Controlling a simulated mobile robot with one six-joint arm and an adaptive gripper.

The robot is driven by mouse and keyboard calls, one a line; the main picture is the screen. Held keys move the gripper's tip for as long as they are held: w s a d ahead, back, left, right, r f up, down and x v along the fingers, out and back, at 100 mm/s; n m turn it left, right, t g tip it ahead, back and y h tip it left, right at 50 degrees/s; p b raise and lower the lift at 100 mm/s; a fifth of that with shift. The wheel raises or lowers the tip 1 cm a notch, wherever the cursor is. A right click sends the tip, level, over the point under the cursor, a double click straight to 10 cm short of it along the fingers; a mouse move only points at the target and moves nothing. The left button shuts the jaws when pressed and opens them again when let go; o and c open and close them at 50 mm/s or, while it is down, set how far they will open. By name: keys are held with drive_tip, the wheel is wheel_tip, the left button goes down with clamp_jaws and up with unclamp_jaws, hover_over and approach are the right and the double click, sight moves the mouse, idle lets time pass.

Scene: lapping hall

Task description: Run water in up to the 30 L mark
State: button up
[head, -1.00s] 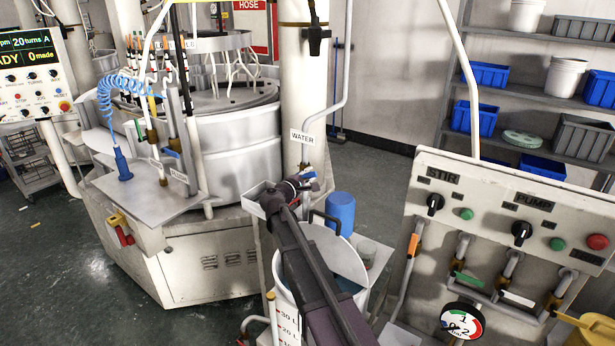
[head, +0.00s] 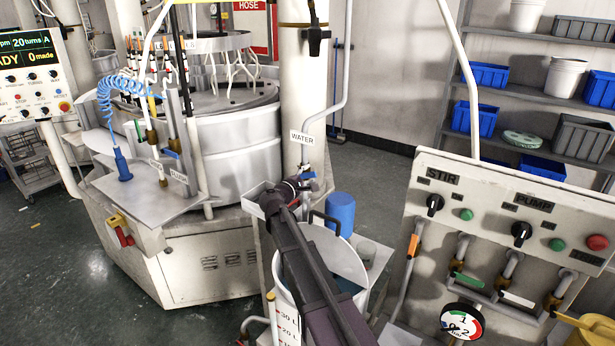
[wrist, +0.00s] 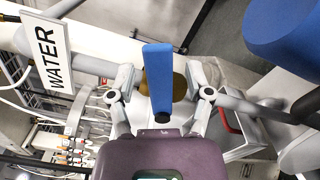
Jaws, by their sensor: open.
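The white mixing tank (head: 283,275) stands at lower centre in the head view, with red level marks on its front wall. The "30 L" mark (head: 288,313) is at the upper end of the visible scale. Bluish liquid (head: 349,286) shows inside; its level against the scale is hidden. The white WATER sign (head: 302,138) hangs on the pipe above; it also shows in the wrist view (wrist: 46,57). The blue valve lever (wrist: 158,82) lies between my open fingers, in front of a brass body (wrist: 180,86). My gripper (wrist: 160,88) has its fingers apart on either side of the lever; contact is not visible.
A control panel (head: 510,205) with STIR and PUMP knobs and a gauge (head: 462,320) stands at right. A blue container (head: 340,212) stands behind the tank. The lapping machine (head: 235,150) fills the left. Open floor (head: 60,275) lies at lower left.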

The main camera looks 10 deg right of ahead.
drive_tip(key=v, duration=1.2)
drive_tip(key=shift+d, duration=0.1)
idle(1.0)
drive_tip(key=s+d+f+m+g+y, duration=0.4)
drive_tip(key=s+d+f+m+g, duration=0.4)
drive_tip(key=s+d+f, duration=0.35)
drive_tip(key=s+a+f+m+g+y, duration=0.1)
drive_tip(key=s+f+m+g+y, duration=0.1)
drive_tip(key=s, duration=0.6)
drive_tip(key=s+a+f+m+g+y, duration=0.2)
drive_tip(key=s+f+y, duration=0.3)
drive_tip(key=s, duration=0.3)
drive_tip(key=shift+s+a+m+g+y, duration=0.25)
drive_tip(key=shift+m+g+y, duration=0.15)
drive_tip(key=shift+m+y, duration=0.5)
idle(2.0)
